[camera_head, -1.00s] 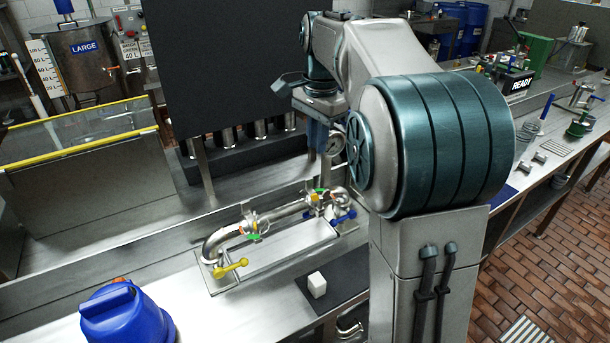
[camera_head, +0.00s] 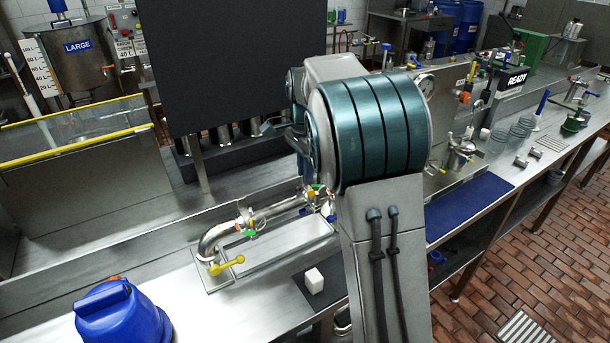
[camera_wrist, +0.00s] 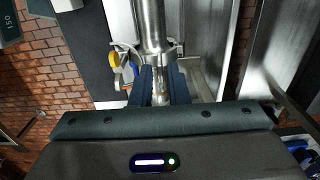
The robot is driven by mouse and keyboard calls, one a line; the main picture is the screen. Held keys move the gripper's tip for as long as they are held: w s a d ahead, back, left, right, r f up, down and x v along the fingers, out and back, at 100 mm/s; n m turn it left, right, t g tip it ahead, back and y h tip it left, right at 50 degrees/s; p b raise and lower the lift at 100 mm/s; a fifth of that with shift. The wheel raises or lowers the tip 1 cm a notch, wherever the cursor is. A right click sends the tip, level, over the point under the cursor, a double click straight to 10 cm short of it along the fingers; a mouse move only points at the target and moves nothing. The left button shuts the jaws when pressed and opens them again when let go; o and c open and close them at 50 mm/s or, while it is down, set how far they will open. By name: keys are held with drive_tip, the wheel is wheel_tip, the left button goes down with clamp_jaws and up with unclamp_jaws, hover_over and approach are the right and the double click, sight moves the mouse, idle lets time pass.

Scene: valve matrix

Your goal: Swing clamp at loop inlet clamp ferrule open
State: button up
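In the head view, a bent steel pipe loop (camera_head: 212,240) stands on a shallow steel tray on the bench. One clamp joint (camera_head: 247,222) has coloured tags beside it, and another (camera_head: 312,192) is at the loop's far end; I cannot tell which is the inlet. In the wrist view, a vertical steel pipe (camera_wrist: 150,22) ends in a ring-like fitting (camera_wrist: 174,48). My gripper (camera_wrist: 161,75) points at it, with a narrow gap between its dark fingers. Shiny metal shows in that gap; I cannot tell whether the fingers touch it.
A yellow-handled valve (camera_head: 228,266) is at the loop's near end. A white block (camera_head: 314,281) lies on a dark mat beside the tray. A blue jug (camera_head: 122,315) stands at front left. A black panel (camera_head: 235,65) rises behind the bench. A blue mat (camera_head: 468,208) lies right of my arm.

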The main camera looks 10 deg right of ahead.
drive_tip(key=shift+f, duration=0.95)
drive_tip(key=shift+c, duration=0.3)
clamp_jaws()
drive_tip(key=shift+r+p, duration=0.15)
drive_tip(key=shift+p, duration=0.2)
